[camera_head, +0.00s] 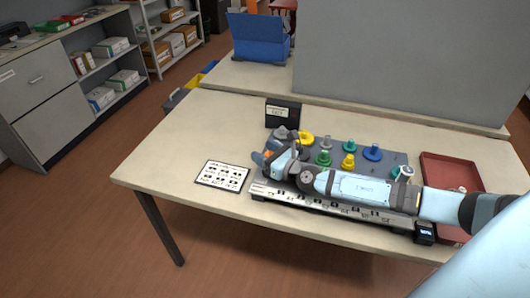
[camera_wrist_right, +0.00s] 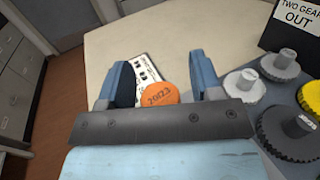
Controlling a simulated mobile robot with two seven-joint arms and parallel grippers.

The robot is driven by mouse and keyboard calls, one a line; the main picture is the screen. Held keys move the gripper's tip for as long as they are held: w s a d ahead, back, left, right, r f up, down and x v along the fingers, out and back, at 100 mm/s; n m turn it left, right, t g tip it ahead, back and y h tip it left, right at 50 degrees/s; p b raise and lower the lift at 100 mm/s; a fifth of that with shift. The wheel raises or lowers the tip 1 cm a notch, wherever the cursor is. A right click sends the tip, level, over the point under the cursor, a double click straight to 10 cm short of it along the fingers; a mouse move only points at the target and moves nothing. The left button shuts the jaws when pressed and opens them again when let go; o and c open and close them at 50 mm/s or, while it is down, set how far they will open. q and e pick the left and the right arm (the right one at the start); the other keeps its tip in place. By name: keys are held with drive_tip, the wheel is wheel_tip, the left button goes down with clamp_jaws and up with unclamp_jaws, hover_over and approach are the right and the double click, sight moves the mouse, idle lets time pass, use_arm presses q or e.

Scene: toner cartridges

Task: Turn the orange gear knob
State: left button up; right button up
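The orange gear knob (camera_wrist_right: 160,94), a round cap marked "20123", shows between the fingers of my right gripper (camera_wrist_right: 162,75) in the right wrist view. The knob's lower part is hidden behind the gripper body. In the head view my right gripper (camera_head: 270,157) reaches in from the right over the left end of the grey gear board (camera_head: 394,159). The arm hides part of the board. My left gripper is not in view.
Yellow, green, blue and grey gears stand on the board. A black sign (camera_head: 283,113) reading "TWO GEAR OUT" in the wrist view stands behind it. A printed card (camera_head: 222,176) lies left. A red tray (camera_head: 451,171) is at the right. The table's left part is clear.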

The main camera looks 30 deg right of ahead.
drive_tip(key=b+v, duration=0.2)
drive_tip(key=v, duration=1)
drive_tip(key=shift+s+d, duration=0.15)
drive_tip(key=shift+s, duration=0.25)
drive_tip(key=shift+s+d, duration=0.1)
drive_tip(key=shift+s, duration=0.4)
